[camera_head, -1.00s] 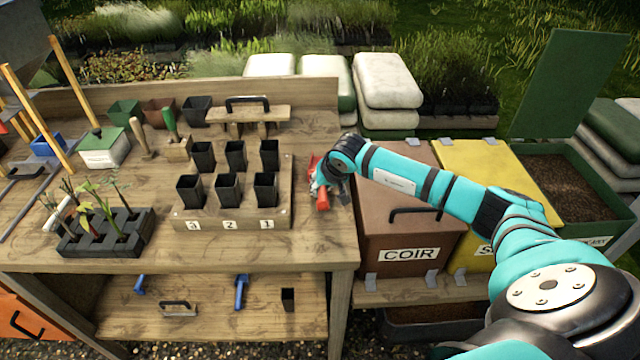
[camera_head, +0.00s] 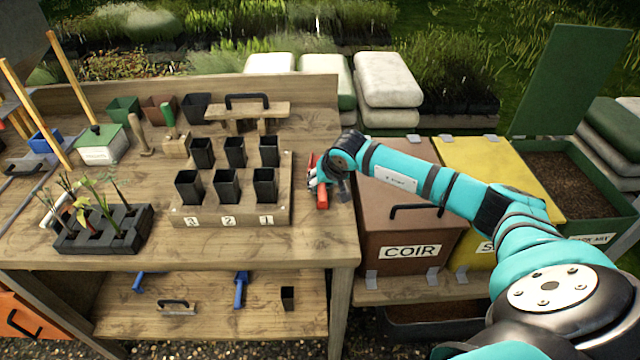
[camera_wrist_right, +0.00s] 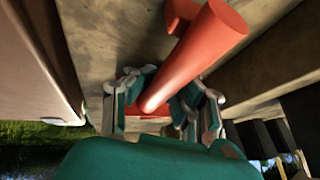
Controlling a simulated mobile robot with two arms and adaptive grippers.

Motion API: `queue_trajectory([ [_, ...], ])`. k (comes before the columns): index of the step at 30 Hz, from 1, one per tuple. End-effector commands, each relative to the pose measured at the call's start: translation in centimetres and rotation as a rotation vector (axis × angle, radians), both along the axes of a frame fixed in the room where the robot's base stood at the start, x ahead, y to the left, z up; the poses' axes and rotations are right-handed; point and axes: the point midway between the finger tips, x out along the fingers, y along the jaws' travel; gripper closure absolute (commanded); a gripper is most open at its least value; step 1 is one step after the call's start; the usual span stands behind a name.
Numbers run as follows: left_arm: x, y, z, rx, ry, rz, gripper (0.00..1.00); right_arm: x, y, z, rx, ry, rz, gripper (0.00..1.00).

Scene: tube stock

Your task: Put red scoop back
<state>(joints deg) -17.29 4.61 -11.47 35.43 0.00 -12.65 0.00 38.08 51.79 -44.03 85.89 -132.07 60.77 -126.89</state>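The red scoop (camera_head: 322,196) is at the right end of the bench top, just right of the block of black pots. My right gripper (camera_head: 318,182) is at it, partly hidden by its own wrist. In the right wrist view the red handle (camera_wrist_right: 205,50) runs slantwise between the fingers (camera_wrist_right: 165,95), whose pads sit close against it on both sides. The gripper looks shut on it. Whether the scoop touches the bench is hard to tell. My left gripper is not in view.
A pot block (camera_head: 235,215) labelled 3, 2, 1 holds several black pots close by on the left. The brown COIR bin (camera_head: 385,230) and a yellow bin (camera_head: 500,165) stand right of the bench. A seedling tray (camera_head: 75,240) is at left. Blue tools (camera_head: 241,290) lie below.

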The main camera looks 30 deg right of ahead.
Motion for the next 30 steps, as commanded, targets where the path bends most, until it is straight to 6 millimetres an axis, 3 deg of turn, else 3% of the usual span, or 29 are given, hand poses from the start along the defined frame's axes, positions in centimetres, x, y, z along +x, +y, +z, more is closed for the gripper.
queue_trajectory([
  [1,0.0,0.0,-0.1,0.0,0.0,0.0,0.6,-0.6,0.3,-1.0,0.001,0.025,0.004,0.71],
  [14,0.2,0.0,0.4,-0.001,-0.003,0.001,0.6,-0.6,0.3,-0.7,0.002,0.025,0.004,0.71],
  [18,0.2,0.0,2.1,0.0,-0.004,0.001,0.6,-0.6,0.3,0.9,0.004,0.022,0.003,0.71],
  [20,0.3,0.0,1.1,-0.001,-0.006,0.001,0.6,-1.0,0.1,1.3,-0.002,0.017,0.005,0.71],
  [30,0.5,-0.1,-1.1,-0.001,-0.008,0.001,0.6,-4.7,0.1,8.2,-0.001,0.008,0.003,0.71],
])
